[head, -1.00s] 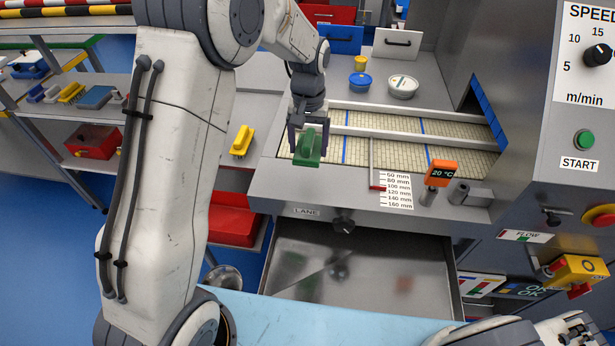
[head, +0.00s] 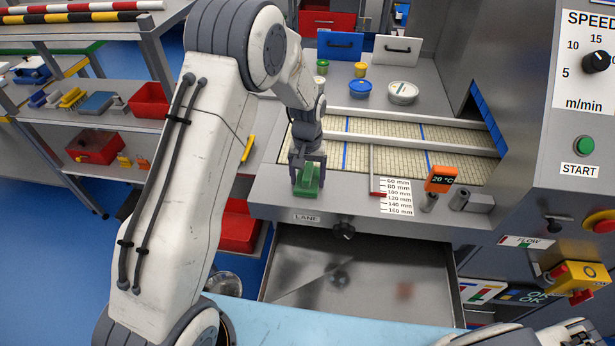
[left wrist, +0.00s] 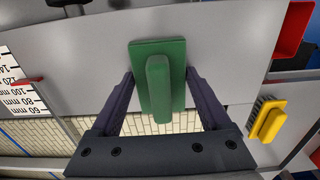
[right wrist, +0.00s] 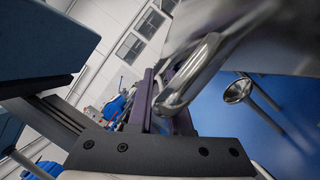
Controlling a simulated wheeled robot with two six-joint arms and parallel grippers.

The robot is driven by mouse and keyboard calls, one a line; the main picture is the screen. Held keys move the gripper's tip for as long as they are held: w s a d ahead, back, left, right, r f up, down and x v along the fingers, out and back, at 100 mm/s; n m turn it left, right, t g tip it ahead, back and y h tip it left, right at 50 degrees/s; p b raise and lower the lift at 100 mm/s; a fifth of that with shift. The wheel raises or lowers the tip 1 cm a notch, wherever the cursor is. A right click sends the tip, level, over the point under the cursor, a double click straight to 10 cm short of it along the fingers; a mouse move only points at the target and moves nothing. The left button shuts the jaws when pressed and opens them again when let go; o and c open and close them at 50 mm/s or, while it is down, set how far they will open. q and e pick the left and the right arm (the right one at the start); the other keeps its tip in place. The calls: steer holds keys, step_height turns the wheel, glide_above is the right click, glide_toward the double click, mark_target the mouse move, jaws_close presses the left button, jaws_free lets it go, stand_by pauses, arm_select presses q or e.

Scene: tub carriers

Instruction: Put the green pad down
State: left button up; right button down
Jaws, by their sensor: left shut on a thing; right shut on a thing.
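The green pad (head: 306,187), a flat plate with an upright grip, is at the grey front ledge (head: 275,206) of the tiled lane (head: 365,150). My left gripper (head: 308,165) is shut on its grip from above. In the left wrist view the pad (left wrist: 175,52) lies between the two fingers (left wrist: 160,85), flat over the grey surface. I cannot tell whether it touches the ledge. My right gripper (right wrist: 160,105) is shut on a shiny metal bar handle (right wrist: 192,75), seen in the right wrist view.
An open, mostly empty metal drawer (head: 365,275) is below the ledge. A scale plate (head: 397,197) and an orange temperature display (head: 441,179) stand to the right.

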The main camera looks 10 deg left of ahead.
mark_target(308, 172)
arm_select(q)
steer(key=shift+f, duration=0.1)
steer(key=o, duration=1.2)
steer(key=shift+c, duration=0.2)
step_height(308, 172, up, 12)
steer(key=s+d+r+m, duration=0.3)
steer(key=s, duration=0.8)
steer(key=s+d+r+m, duration=0.2)
steer(key=s+d+r, duration=0.1)
steer(key=s, duration=0.7)
steer(key=s+a+f+m+h, duration=0.1)
steer(key=s+a+m, duration=0.1)
steer(key=s, duration=0.7)
steer(key=shift+s+a+f, duration=0.15)
steer(key=shift+s+f, duration=0.05)
steer(key=shift+s, duration=0.1)
